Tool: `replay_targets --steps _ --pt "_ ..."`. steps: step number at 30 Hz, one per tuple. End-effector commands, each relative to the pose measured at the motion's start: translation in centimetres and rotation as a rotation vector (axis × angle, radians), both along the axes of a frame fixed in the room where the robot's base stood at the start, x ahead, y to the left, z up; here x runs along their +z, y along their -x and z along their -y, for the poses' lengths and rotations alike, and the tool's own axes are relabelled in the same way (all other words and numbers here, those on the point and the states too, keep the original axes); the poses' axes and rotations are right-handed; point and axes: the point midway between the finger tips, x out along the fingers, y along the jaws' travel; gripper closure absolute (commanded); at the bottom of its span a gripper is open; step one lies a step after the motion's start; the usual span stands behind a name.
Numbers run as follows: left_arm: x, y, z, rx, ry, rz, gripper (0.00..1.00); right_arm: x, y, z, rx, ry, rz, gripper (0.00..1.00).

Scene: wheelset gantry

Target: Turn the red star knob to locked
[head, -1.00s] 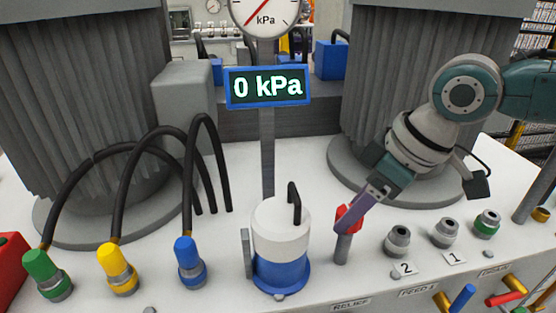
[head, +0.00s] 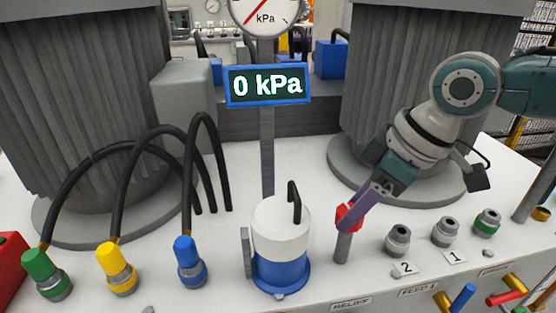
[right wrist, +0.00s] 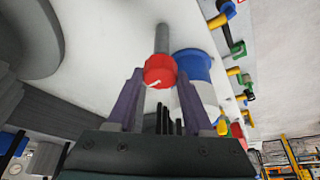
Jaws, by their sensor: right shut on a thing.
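The red star knob (head: 347,218) sits on top of a grey post (head: 343,247), right of the white and blue cylinder. My right gripper (head: 352,215) reaches it from the upper right, and its purple fingers are shut on the knob. In the right wrist view the red knob (right wrist: 160,70) lies between the tips of the two purple fingers (right wrist: 158,82), with a small pale mark on its face. The fingers hide part of the knob in the head view. No locked marking is readable. My left gripper is not in view.
The white and blue cylinder (head: 281,250) with a black handle stands close left of the knob. Grey sockets (head: 398,240) stand to the right, by labels 1 and 2. The display (head: 267,86) reads 0 kPa. Green, yellow and blue hose plugs stand at the left.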

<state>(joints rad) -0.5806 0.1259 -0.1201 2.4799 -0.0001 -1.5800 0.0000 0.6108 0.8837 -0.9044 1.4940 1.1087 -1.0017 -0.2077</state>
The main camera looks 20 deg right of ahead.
Motion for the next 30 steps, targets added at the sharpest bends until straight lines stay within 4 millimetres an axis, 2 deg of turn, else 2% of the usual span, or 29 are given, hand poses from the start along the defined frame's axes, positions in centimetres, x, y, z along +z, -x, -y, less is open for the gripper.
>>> replay_targets --steps 11,30 --pt "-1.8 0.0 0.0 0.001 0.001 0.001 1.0 -0.3 -0.2 0.1 0.308 -0.005 0.0 1.0" --pt "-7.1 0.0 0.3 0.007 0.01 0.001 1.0 -0.3 -0.6 0.1 0.92 -0.004 0.004 1.0"
